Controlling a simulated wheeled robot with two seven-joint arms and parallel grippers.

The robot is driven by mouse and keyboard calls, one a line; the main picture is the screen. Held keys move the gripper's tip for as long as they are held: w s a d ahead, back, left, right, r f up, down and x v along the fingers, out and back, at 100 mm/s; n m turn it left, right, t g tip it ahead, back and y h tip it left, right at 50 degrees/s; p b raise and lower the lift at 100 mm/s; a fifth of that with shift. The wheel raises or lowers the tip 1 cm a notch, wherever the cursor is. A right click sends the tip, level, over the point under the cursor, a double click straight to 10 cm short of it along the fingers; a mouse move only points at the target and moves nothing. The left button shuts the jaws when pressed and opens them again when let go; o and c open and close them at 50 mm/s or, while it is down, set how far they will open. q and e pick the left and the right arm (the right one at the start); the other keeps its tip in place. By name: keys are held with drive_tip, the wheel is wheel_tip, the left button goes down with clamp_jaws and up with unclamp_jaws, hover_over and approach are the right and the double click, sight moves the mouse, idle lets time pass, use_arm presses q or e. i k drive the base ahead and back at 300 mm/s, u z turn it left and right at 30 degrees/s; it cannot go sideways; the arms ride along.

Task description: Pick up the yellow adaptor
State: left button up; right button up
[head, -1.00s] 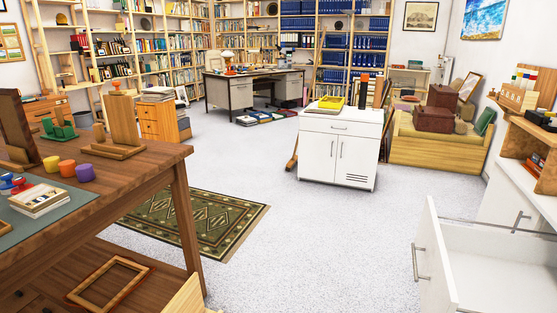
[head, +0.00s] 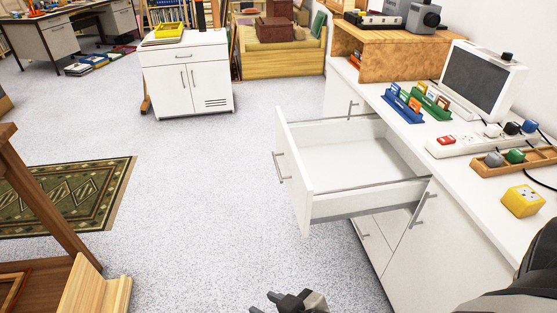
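The yellow adaptor (head: 522,201) is a small yellow block with dark socket marks on its face. It sits on the white counter (head: 462,214) at the right, near the counter's front edge. My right gripper (head: 263,303) shows at the bottom edge of the head view, partly cut off. Its two dark fingertips are apart with nothing seen between them. It is well to the left of the adaptor and in front of the cabinet. My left gripper is not in view.
An open white drawer (head: 346,160) juts out below the counter. A wooden tray of plugs (head: 510,161), a white power strip (head: 480,141), blue and green racks and a monitor (head: 480,80) stand behind the adaptor. Cables lie nearby. My dark arm link fills the lower right corner.

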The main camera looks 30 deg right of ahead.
sight(521, 201)
drive_tip(key=z, duration=2.4)
drive_tip(key=i, duration=0.7)
drive_tip(key=u, duration=0.35)
